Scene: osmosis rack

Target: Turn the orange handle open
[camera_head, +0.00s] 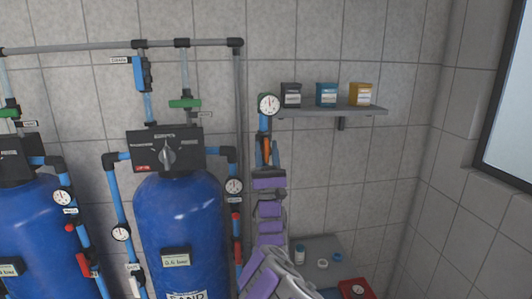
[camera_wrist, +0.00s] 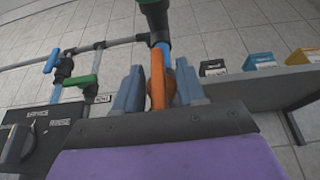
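The orange handle (camera_head: 266,150) is on the blue vertical pipe under a round gauge, left of the wall shelf. In the wrist view the orange handle (camera_wrist: 157,80) stands upright between the two blue-grey fingers of my gripper (camera_wrist: 160,88). One finger is on each side of it, with a narrow gap seeming to show on the right. In the head view my gripper (camera_head: 267,157) reaches up from below to the handle. The fingers are apart; firm contact with the handle is not visible. The handle's lower part is hidden by my gripper.
A blue tank (camera_head: 182,225) with a black control head (camera_head: 165,150) stands left of my arm. The wall shelf (camera_head: 330,111) with small boxes is close on the right. A pressure gauge (camera_head: 268,104) sits just above the handle.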

